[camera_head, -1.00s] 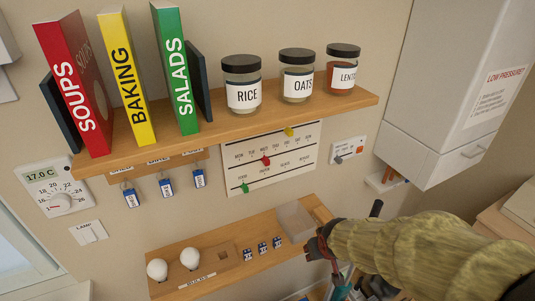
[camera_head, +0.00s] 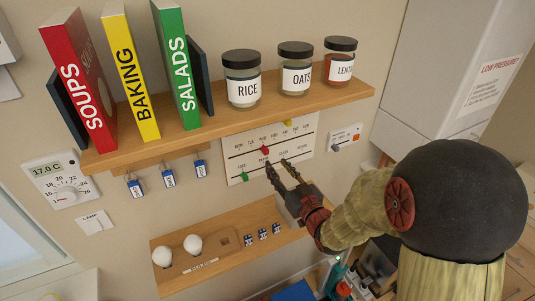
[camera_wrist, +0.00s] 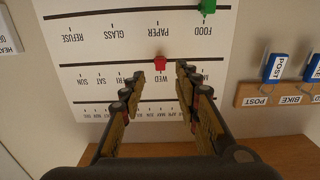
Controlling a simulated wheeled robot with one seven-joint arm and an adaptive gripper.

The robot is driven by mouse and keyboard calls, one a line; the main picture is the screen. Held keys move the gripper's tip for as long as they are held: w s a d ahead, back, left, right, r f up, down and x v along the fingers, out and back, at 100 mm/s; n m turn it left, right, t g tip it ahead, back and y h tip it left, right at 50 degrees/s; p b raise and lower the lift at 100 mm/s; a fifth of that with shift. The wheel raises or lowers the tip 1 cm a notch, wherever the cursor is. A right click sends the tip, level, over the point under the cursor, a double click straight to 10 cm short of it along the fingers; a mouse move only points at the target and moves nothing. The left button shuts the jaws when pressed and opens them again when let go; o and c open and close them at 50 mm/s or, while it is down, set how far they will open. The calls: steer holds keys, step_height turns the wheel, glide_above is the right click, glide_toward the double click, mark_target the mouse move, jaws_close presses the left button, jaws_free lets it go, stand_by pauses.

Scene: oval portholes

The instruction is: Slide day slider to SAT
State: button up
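A white wall chart (camera_head: 240,150) carries three sliders on lines. The red slider (camera_head: 265,149) sits on the weekday line. In the wrist view, which is upside down, the red slider (camera_wrist: 160,64) is at WED; the SAT label (camera_wrist: 101,81) is to its left. The green slider (camera_head: 244,176) is on the line with FOOD, and it also shows at FOOD in the wrist view (camera_wrist: 207,6). The yellow slider (camera_head: 288,122) is on the month line. My gripper (camera_head: 278,164) is open and empty in front of the chart, its fingers (camera_wrist: 155,85) apart, with the red slider seen between and beyond their tips.
A wooden shelf (camera_head: 215,121) with books and jars overhangs the chart. Key tags (camera_head: 168,179) hang left of it. A lower shelf (camera_head: 215,259) holds bulbs and small blocks. A white boiler (camera_head: 430,70) is at the right.

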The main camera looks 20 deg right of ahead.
mark_target(267, 152)
steer(key=w, duration=0.2)
steer(key=w+a, duration=0.1)
steer(key=w, duration=0.2)
steer(key=w+p, duration=0.1)
steer(key=w, duration=0.1)
steer(key=shift+w+a+r, duration=0.1)
steer(key=shift+w+a, duration=0.15)
steer(key=shift+w, duration=0.1)
steer(key=shift+c, duration=1)
jaws_close()
